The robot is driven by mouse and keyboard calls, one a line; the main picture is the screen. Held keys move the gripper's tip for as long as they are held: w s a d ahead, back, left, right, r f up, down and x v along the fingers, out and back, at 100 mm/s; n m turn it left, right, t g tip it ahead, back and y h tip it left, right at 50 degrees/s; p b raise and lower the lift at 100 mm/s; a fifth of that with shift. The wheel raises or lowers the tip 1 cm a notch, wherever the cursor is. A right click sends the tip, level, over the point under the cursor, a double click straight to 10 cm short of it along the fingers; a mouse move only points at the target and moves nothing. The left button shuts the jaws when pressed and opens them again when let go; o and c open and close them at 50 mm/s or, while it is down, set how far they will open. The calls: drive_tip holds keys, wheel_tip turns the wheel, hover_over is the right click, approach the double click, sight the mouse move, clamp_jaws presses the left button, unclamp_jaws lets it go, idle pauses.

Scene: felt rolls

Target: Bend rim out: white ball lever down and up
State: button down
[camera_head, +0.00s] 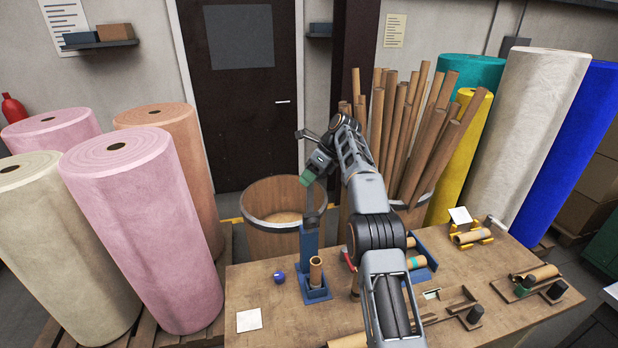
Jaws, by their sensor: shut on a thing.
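A blue press (310,243) stands on the wooden workbench, a little left of the arm's lower links. A short brown cardboard tube (316,272) stands upright at the front of its blue base. A dark lever bar (315,200) rises from the top of the press towards my gripper. My gripper (308,180), with green at its end, is above the press and shut on the lever's end. The white ball itself is hidden by the gripper. I cannot tell whether a press part touches the tube's rim.
A blue ball-like knob (279,277) and a white square card (249,320) lie left of the press on the bench (270,300). A wooden barrel (284,215) stands behind. Tubes in holders (470,236) occupy the right side. Large felt rolls (145,225) flank the bench.

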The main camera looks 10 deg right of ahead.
drive_tip(key=shift+f, duration=0.4)
